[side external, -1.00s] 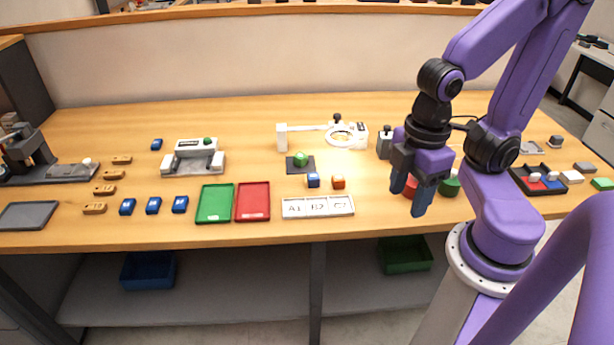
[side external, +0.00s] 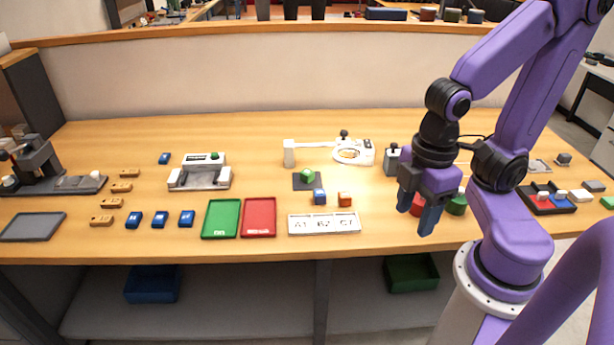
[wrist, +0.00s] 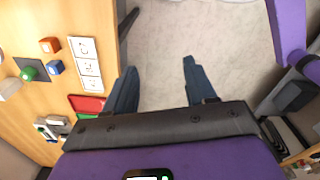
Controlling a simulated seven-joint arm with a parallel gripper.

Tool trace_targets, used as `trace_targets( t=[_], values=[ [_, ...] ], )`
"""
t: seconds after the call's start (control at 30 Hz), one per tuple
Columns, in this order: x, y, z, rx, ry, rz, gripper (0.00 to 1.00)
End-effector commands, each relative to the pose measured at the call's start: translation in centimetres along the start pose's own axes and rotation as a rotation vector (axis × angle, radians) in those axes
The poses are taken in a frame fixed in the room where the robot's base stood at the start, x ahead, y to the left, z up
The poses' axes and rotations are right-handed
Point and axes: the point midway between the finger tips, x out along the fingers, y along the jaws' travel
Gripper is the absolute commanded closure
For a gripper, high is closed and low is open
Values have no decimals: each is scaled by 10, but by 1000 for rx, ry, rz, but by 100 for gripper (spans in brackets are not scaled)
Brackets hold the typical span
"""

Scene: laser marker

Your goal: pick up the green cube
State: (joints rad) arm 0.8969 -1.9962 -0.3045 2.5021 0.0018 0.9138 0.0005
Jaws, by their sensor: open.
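A small green piece (side external: 307,175) sits on a dark square pad (side external: 298,185) near the middle of the table. It looks rounded, so I cannot tell if it is a cube. It also shows at the left of the wrist view (wrist: 29,74). A flat green block (side external: 607,202) is partly cut off at the right edge of the side view. My gripper (side external: 417,213) is open and empty, above the table's front edge, well right of the green piece. In the wrist view its fingers (wrist: 158,68) are apart over the floor.
A blue cube (side external: 319,197) and an orange cube (side external: 345,199) sit close to the dark pad. A white labelled tray (side external: 324,231) lies in front. A white ring-shaped fixture (side external: 354,152) stands behind. Red and green round pieces (side external: 457,204) are near my gripper. Green and red trays (side external: 259,229) lie left.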

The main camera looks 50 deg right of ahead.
Motion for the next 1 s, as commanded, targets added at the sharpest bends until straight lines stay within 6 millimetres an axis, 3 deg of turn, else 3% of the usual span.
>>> trace_targets(
  t=[0.17,0.2,0.57,0.77,1.0],
  values=[
    [0,0,0,0,0,0,45],
    [0,0,0,0,0,0,36],
    [0,4,-5,-6,-13,9,36],
    [0,37,-43,-68,-119,81,36],
    [11,103,-107,-176,-330,188,36]
  ],
)
